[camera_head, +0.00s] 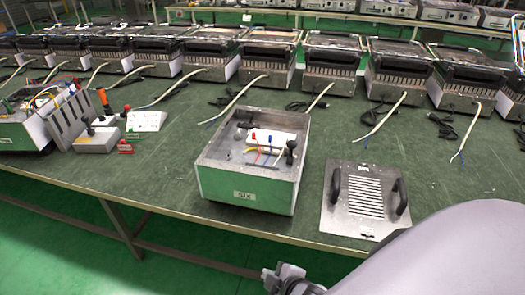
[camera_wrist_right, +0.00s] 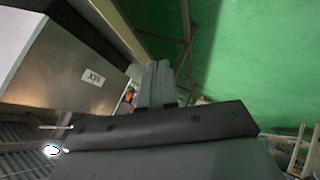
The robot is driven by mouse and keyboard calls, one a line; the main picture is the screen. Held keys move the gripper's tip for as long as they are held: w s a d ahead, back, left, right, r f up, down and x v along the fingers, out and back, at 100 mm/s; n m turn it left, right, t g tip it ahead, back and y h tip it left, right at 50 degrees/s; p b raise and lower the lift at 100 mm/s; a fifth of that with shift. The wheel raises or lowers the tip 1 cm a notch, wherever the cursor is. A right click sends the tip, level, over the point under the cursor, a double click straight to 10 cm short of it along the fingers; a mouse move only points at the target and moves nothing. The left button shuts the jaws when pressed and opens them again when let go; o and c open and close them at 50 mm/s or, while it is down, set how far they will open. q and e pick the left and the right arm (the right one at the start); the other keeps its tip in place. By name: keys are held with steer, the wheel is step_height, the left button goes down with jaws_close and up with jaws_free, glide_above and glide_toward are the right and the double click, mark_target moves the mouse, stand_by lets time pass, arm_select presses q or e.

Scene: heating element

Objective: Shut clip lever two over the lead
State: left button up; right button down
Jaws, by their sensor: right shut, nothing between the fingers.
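An open metal box (camera_head: 250,191) with a green front and a label like "SIX" stands on the table. Inside it is a white clip block (camera_head: 272,139) with a red lever (camera_head: 254,135) and a blue lever (camera_head: 271,138). Thin coloured leads (camera_head: 262,155) lie in front of the block; which lead sits in which clip is too small to tell. My right gripper (camera_head: 275,275) is low in front of the table edge, below the box. Its fingers are together and empty in the right wrist view (camera_wrist_right: 158,82), where the box side (camera_wrist_right: 75,68) shows at upper left. My left gripper is not in view.
A metal vented cover (camera_head: 362,198) with two black handles lies right of the box. Similar units with cables line the back. A unit with wires (camera_head: 40,118) and small parts stand at left. The table's front edge (camera_head: 190,215) lies between my gripper and the box.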

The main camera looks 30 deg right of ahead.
steer(key=w+d+r+n+h+p, duration=0.2)
steer(key=w+d+r+n+h, duration=0.3)
steer(key=w+n, duration=0.45)
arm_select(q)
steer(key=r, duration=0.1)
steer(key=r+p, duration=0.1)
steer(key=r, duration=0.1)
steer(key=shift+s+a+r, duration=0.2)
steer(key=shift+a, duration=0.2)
arm_select(e)
steer(key=w+d+r+n+g+h, duration=0.1)
steer(key=w+d+r+n+h, duration=0.2)
steer(key=r, duration=0.4)
steer(key=w+d+r+n+g+h, duration=0.1)
steer(key=w+d+r+n+h, duration=0.2)
steer(key=r, duration=0.4)
steer(key=shift+w+d+r+h, duration=0.2)
steer(key=shift+w+h, duration=0.4)
steer(key=shift+w, duration=0.4)
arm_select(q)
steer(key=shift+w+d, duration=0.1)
